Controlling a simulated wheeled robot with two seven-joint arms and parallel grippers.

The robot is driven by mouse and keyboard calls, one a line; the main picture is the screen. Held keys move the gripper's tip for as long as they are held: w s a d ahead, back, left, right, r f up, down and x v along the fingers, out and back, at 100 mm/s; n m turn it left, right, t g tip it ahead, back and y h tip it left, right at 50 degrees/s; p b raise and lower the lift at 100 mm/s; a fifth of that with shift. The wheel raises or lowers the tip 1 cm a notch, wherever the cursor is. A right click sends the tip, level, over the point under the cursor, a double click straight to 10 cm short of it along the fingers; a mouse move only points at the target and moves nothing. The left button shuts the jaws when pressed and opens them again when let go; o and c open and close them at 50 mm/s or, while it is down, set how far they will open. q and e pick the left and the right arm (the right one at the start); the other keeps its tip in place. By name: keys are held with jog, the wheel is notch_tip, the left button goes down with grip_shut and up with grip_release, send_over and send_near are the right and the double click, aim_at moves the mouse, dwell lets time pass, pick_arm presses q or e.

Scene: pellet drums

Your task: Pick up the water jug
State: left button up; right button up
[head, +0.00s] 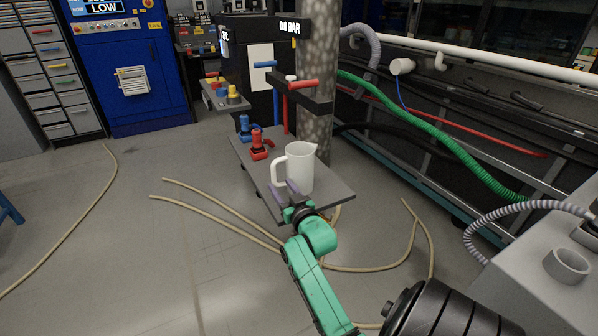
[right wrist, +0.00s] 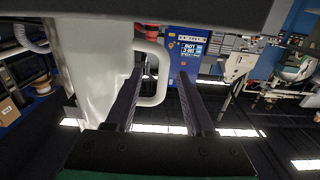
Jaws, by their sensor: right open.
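The white water jug (head: 300,168) stands upright on a small grey cart top. Its handle faces left in the head view. My right gripper (head: 283,188) is open at the near left side of the jug, close to the handle. In the right wrist view the jug's body (right wrist: 95,65) fills the left side. Its looped handle (right wrist: 157,85) shows between the two dark fingers, the left finger crossing in front of part of it. I cannot tell whether a finger touches it. My left gripper is not in view.
The grey cart top (head: 335,195) also holds a red fitting (head: 259,146) and a blue fitting (head: 245,127) behind the jug. A pillar (head: 318,75) with valve handles stands behind. Beige hoses (head: 215,215) lie on the floor. A grey bench (head: 530,290) is at right.

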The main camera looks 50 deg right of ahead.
aim_at(275, 180)
jog(key=x, duration=0.4)
jog(key=shift+w+a+r, duration=0.1)
jog(key=shift+w+a, duration=0.1)
jog(key=shift+w, duration=0.15)
jog(key=shift+w+d, duration=0.1)
jog(key=shift+w, duration=0.15)
jog(key=shift+s, duration=0.1)
jog(key=c, duration=0.5)
grip_shut()
dwell(0.3)
